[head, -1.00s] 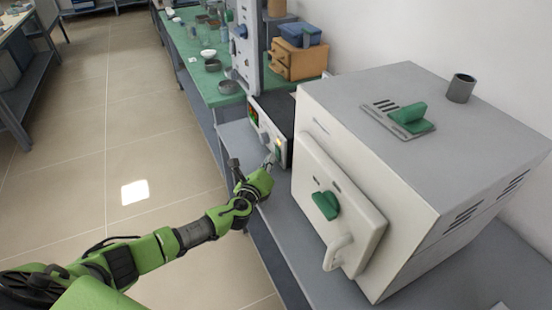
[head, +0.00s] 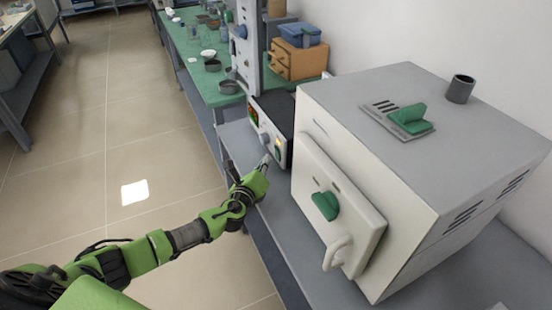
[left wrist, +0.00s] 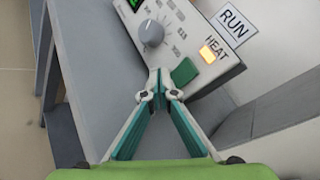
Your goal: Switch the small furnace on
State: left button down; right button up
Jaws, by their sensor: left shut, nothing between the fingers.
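A furnace (head: 360,170) with a pale door, a white handle and a green latch stands at the right of the head view. Left of it is a white control unit (head: 270,130). In the left wrist view its panel shows a grey dial (left wrist: 151,33), a green switch (left wrist: 185,71), a lit orange HEAT lamp (left wrist: 209,52) and part of a green display. A RUN label (left wrist: 233,24) is beside the panel. My left gripper (head: 266,161) is shut and empty in front of the panel. In the wrist view its tips (left wrist: 157,92) appear just below-left of the switch; contact is not clear.
The grey bench (head: 277,216) runs beneath the furnace and control unit. A green-topped bench (head: 197,72) with glassware and bowls lies beyond. An orange box (head: 297,60) is behind the unit. The floor at left is clear.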

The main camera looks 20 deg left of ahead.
pick_arm(q)
jog(key=shift+s+a+r, duration=0.15)
jog(key=shift+s+a, duration=0.7)
jog(key=shift+s, duration=0.1)
jog(key=shift+s+a+r, duration=0.15)
jog(key=shift+s+a, duration=0.65)
jog(key=shift+s, duration=0.1)
